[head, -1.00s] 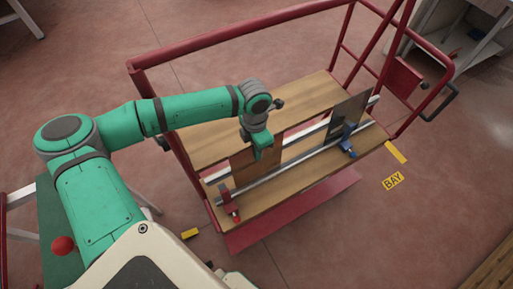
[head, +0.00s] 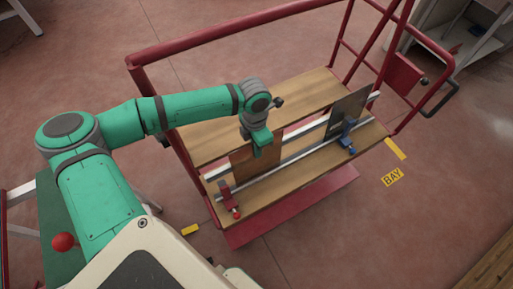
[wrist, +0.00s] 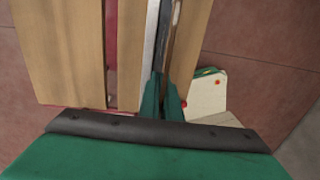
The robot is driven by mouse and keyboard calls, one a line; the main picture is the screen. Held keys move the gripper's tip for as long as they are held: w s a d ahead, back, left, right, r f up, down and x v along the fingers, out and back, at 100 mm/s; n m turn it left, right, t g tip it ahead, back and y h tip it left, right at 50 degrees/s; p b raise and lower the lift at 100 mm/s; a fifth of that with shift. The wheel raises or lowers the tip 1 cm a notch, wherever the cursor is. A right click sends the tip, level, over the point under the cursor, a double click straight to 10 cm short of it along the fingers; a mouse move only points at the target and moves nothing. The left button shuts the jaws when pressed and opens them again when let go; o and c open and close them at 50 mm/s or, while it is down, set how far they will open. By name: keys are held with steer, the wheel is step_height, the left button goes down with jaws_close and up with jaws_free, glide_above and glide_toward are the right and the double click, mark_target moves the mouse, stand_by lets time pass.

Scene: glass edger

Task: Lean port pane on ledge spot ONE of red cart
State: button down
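The brown pane (head: 246,160) stands nearly upright on the lower wooden ledge of the red cart (head: 152,75), left of centre, between the silver rails. It appears to be the port pane. My gripper (head: 260,149) is shut on its upper edge. In the wrist view the green fingertips (wrist: 164,102) close around the thin pane (wrist: 173,45), seen nearly edge-on. Whether its lower edge touches the ledge (head: 295,172) is hard to tell. A dark grey pane (head: 347,112) leans farther right on the same ledge. No spot label is readable.
A red clamp (head: 227,194) with a red knob stands at the rail's left end, and a blue clamp (head: 347,137) near the dark pane. The upper wooden shelf (head: 215,135) is empty. A yellow BAY mark (head: 393,177) lies on the floor at right.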

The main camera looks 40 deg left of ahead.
steer(key=shift+f, duration=0.35)
steer(key=c, duration=1.9)
jaws_free()
step_height(320, 180, up, 11)
steer(key=shift+w+a, duration=0.15)
steer(key=shift+a, duration=0.15)
steer(key=shift+d+f, duration=0.1)
steer(key=shift+f, duration=0.05)
